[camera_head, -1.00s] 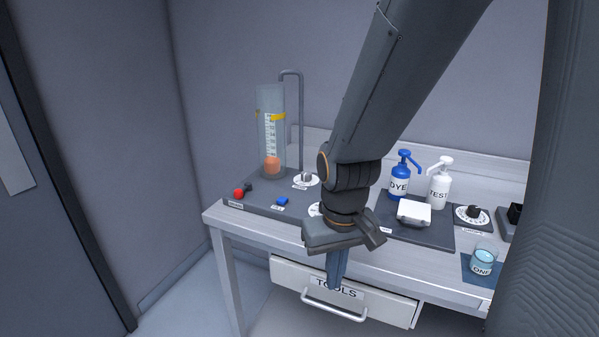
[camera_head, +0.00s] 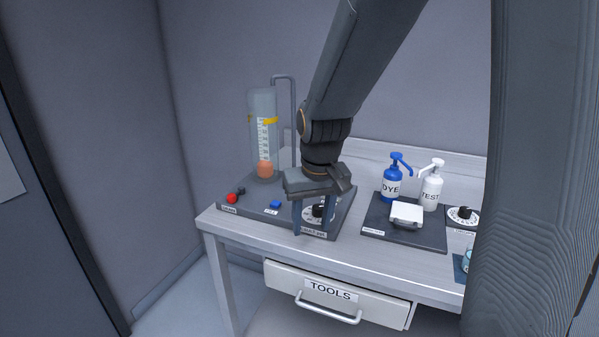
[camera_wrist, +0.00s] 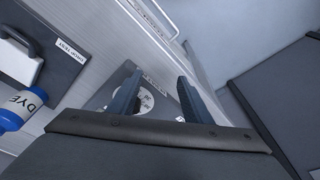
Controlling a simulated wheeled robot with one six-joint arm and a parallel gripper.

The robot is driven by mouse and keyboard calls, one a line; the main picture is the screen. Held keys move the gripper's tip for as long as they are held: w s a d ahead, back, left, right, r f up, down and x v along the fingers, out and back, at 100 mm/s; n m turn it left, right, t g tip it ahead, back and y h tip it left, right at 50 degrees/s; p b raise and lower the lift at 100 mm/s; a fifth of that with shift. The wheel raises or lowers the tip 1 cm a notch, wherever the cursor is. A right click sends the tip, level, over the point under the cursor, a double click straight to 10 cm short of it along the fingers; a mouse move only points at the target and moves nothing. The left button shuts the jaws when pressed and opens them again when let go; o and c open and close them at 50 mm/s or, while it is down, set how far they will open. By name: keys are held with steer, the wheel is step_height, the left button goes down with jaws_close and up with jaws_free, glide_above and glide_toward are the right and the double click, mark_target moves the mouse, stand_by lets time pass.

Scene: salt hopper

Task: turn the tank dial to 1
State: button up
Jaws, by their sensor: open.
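A dial with a white numbered plate and a black knob (camera_head: 318,211) sits at the front right of the dark tank panel (camera_head: 253,199). Its label is too small to read surely. The clear tank (camera_head: 263,140) with a yellow mark and an orange float stands behind. My gripper (camera_head: 313,226) is open and points down at this dial, with its fingers around or just in front of the knob; I cannot tell which. In the wrist view, part of the white dial plate (camera_wrist: 147,103) shows between my open fingers (camera_wrist: 160,77). The knob's setting is not readable.
A red knob (camera_head: 232,198) and a blue button (camera_head: 275,204) sit left on the panel. To the right are the blue DYE bottle (camera_head: 391,186), the white TEST bottle (camera_head: 431,192), a white box (camera_head: 406,213) and another dial (camera_head: 463,214). The TOOLS drawer (camera_head: 280,277) is below.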

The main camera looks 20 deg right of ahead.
steer(key=w+d+r+g, duration=0.1)
steer(key=w+d+r, duration=0.1)
steer(key=w+r, duration=0.5)
steer(key=w+d+r+m, duration=0.1)
steer(key=w+r, duration=0.2)
steer(key=w, duration=0.7)
steer(key=w+d+r+g, duration=0.1)
steer(key=w+d+r, duration=0.1)
steer(key=w+r, duration=0.5)
steer(key=f+p, duration=0.1)
steer(key=f, duration=0.4)
steer(key=w+f+p, duration=0.1)
steer(key=f, duration=0.5)
steer(key=f+p, duration=0.2)
steer(key=f, duration=0.4)
steer(key=shift+w+f, duration=0.2)
steer(key=shift+w, duration=0.05)
steer(key=c, duration=1.1)
steer(key=shift+o, duration=0.2)
